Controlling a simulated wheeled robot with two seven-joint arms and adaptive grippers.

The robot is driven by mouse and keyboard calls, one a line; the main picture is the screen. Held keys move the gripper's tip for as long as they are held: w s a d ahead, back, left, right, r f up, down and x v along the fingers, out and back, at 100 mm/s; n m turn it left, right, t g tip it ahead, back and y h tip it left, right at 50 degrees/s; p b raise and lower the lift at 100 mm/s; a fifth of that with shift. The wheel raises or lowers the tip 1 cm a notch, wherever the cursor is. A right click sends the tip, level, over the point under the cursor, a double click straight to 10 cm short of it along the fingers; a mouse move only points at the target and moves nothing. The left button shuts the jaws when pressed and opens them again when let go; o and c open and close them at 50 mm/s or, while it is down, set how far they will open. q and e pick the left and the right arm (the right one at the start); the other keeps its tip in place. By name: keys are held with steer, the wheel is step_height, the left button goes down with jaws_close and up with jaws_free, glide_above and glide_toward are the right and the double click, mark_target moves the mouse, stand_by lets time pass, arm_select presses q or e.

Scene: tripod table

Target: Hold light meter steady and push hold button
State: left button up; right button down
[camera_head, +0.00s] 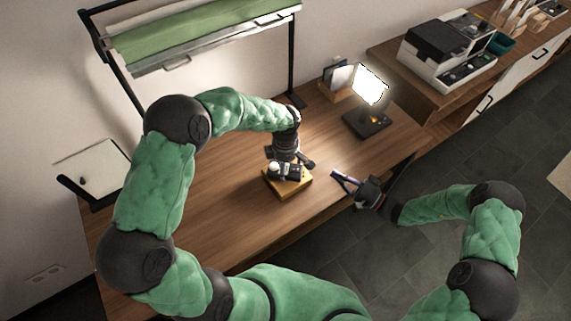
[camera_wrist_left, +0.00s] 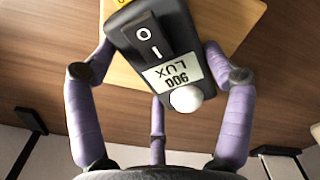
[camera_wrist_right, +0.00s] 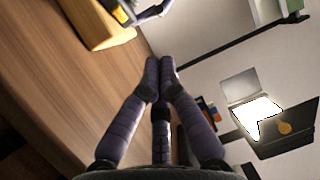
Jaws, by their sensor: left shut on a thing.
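The light meter is a dark box on a yellow wooden block (camera_head: 286,186). In the left wrist view the light meter (camera_wrist_left: 160,45) shows an O/I rocker switch (camera_wrist_left: 146,42), a display reading 900 LUX (camera_wrist_left: 172,76) and a white dome (camera_wrist_left: 186,99). A bit of yellow (camera_wrist_left: 121,3) shows at its cut-off top edge; I cannot tell whether it is the hold button. My left gripper (camera_wrist_left: 160,62) is shut on the meter, fingers on both sides. My right gripper (camera_wrist_right: 160,65) is shut and empty, fingertips together, right of the block in the head view (camera_head: 335,175).
A lit white panel (camera_head: 370,84) on a dark base (camera_head: 367,123) stands at the back right. A printer-like machine (camera_head: 447,50) stands on the side counter. A green-topped frame (camera_head: 200,35) spans the table's back. Bare tabletop (camera_head: 230,225) lies in front of the block.

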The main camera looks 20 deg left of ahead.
mark_target(304, 174)
arm_select(q)
steer(key=shift+s+f, duration=0.1)
arm_select(e)
steer(key=m+t+h, duration=0.2)
steer(key=m+t, duration=0.1)
steer(key=shift+s+d+f+t, duration=0.2)
steer(key=shift+d+t, duration=0.1)
steer(key=shift+d, duration=0.05)
steer(key=m+t+h, duration=0.1)
steer(key=d+f+m+t+h, duration=0.1)
steer(key=shift+s+d+f+h, duration=0.1)
steer(key=shift+s+h, duration=0.2)
steer(key=shift+h, duration=0.1)
steer(key=shift+s+a, duration=0.2)
steer(key=shift+a, duration=2)
steer(key=shift+s+a, duration=0.2)
steer(key=shift+a, duration=1.95)
steer(key=shift+a, duration=0.45)
steer(key=shift+s+a, duration=0.1)
steer(key=shift+a, duration=0.1)
steer(key=shift+d, duration=0.7)
